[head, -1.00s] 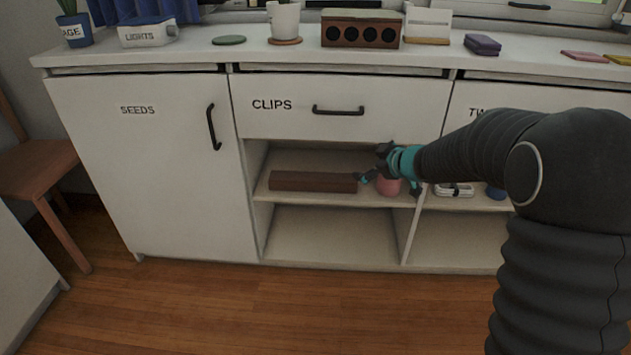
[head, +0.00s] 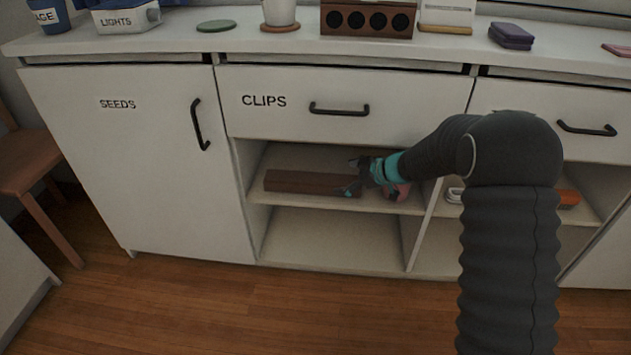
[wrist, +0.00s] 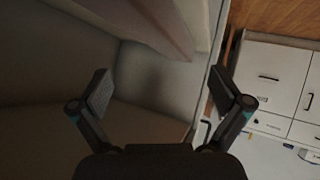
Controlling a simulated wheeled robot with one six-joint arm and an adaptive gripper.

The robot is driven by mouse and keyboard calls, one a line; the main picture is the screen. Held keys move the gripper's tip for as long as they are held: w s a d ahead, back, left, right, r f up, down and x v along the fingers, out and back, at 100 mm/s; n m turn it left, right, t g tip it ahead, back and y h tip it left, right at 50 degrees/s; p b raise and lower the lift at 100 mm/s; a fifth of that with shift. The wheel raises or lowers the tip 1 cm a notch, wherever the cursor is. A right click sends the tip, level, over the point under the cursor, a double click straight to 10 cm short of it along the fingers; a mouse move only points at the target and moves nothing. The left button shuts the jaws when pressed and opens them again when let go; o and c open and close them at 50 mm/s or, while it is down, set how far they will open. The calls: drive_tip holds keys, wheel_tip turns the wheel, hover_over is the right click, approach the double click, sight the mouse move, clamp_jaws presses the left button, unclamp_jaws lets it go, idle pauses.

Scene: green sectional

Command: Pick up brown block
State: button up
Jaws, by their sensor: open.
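The brown block (head: 300,182) is a long dark bar lying on the upper open shelf below the drawer marked CLIPS. My gripper (head: 349,177) is at the right end of the block in the head view, its fingers close to that end. In the wrist view my gripper (wrist: 167,92) has its two fingers wide apart with nothing between them. A brownish-pink long shape (wrist: 150,22) runs across the top of the wrist view, beyond the fingers; it looks like the block. Whether a finger touches the block I cannot tell.
A pink object (head: 398,191) sits on the same shelf, partly hidden behind my gripper. The shelf board (head: 285,201) and the drawer (head: 340,105) bound the opening. A divider (head: 424,225) stands to the right. The lower compartment (head: 330,238) is empty.

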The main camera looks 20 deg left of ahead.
sight(320, 181)
drive_tip(key=x, duration=0.6)
drive_tip(key=shift+s+a, duration=0.3)
drive_tip(key=shift+b+x, duration=0.5)
drive_tip(key=shift+x, duration=2.4)
drive_tip(key=shift+r, duration=0.15)
drive_tip(key=c, duration=0.8)
